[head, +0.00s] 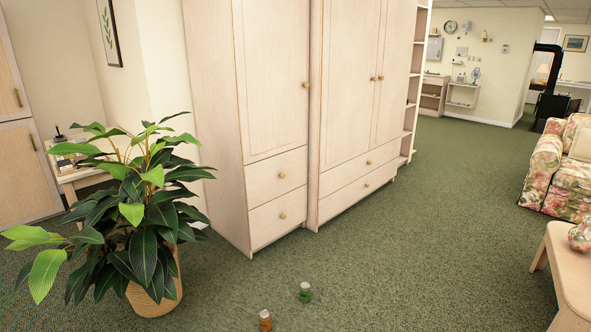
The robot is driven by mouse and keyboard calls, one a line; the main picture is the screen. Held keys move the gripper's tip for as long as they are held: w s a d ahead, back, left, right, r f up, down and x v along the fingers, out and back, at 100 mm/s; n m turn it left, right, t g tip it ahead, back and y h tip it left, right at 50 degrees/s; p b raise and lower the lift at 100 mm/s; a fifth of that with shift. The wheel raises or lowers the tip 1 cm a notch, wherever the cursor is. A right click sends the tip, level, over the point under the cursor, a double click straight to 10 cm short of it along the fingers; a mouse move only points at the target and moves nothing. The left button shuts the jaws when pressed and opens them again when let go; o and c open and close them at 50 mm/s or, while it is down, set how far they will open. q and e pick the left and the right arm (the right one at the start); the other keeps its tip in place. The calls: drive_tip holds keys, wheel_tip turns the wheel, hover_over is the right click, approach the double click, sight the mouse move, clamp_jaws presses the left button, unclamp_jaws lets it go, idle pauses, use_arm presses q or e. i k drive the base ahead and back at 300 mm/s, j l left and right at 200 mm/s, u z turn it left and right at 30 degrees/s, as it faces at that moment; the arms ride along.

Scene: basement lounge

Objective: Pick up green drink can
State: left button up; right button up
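A small green can (305,292) stands upright on the green carpet near the bottom middle of the head view. A small orange-brown can or jar (265,320) stands on the carpet just to its lower left, apart from it. Neither of my grippers shows in the head view.
A leafy plant in a woven pot (153,290) stands left of the cans. A tall wooden wardrobe (275,120) with drawers rises behind them. A wooden table (570,275) and a floral sofa (560,170) are at the right. The carpet (420,230) between is clear.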

sight(305, 287)
drive_tip(key=i+j+u, duration=0.2)
drive_tip(key=i, duration=0.45)
drive_tip(key=i+u, duration=0.15)
drive_tip(key=i, duration=0.45)
